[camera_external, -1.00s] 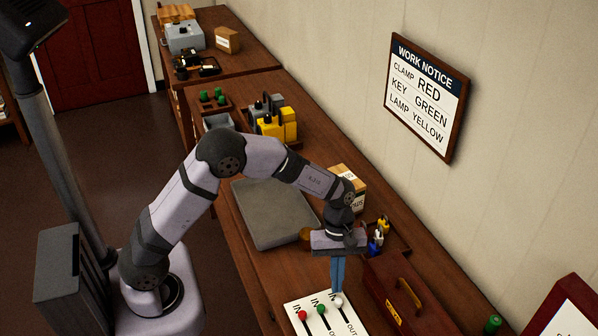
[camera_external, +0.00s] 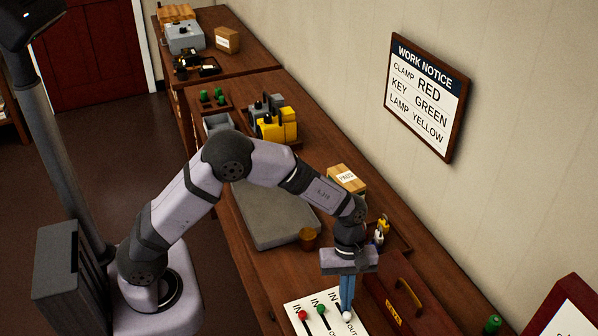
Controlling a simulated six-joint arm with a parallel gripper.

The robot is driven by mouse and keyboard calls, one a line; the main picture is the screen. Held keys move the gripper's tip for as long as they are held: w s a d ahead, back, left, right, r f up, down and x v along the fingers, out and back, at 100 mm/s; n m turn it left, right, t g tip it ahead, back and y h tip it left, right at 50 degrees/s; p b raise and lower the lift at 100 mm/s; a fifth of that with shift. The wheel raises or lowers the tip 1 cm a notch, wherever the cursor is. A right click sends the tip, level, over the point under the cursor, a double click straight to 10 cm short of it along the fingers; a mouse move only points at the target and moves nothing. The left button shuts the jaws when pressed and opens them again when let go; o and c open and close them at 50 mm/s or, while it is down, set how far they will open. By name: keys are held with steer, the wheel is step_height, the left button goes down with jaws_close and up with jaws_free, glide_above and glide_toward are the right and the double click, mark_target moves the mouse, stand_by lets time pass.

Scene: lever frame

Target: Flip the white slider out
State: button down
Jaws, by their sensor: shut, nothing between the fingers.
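A white panel (camera_external: 296,297) lies on the bench at the bottom of the view, with dark slots marked IN at the far end and OUT at the near end. The white slider (camera_external: 347,316) is a round knob in the right slot, some way along from its IN label. My gripper (camera_external: 346,308) points down with its blue fingers shut. The fingertips are right at the white knob, on its far side, and seem to touch it. The red slider (camera_external: 303,315) and green slider (camera_external: 321,308) sit near their IN labels. The panel's near part is cut off by the picture edge.
A grey slab (camera_external: 272,220) and a small brown cup (camera_external: 309,238) lie behind. A tray with small coloured items (camera_external: 382,232) stands near the wall.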

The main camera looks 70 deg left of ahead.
steer(key=shift+d, duration=0.1)
steer(key=shift+w+a+r, duration=0.1)
steer(key=shift+w+a, duration=0.1)
steer(key=shift+a, duration=0.25)
steer(key=a, duration=0.1)
steer(key=w+a+p, duration=0.1)
steer(key=a, duration=0.1)
steer(key=shift+a+r, duration=0.2)
steer(key=b+v, duration=0.2)
steer(key=v, duration=0.7)
steer(key=shift+r, duration=0.25)
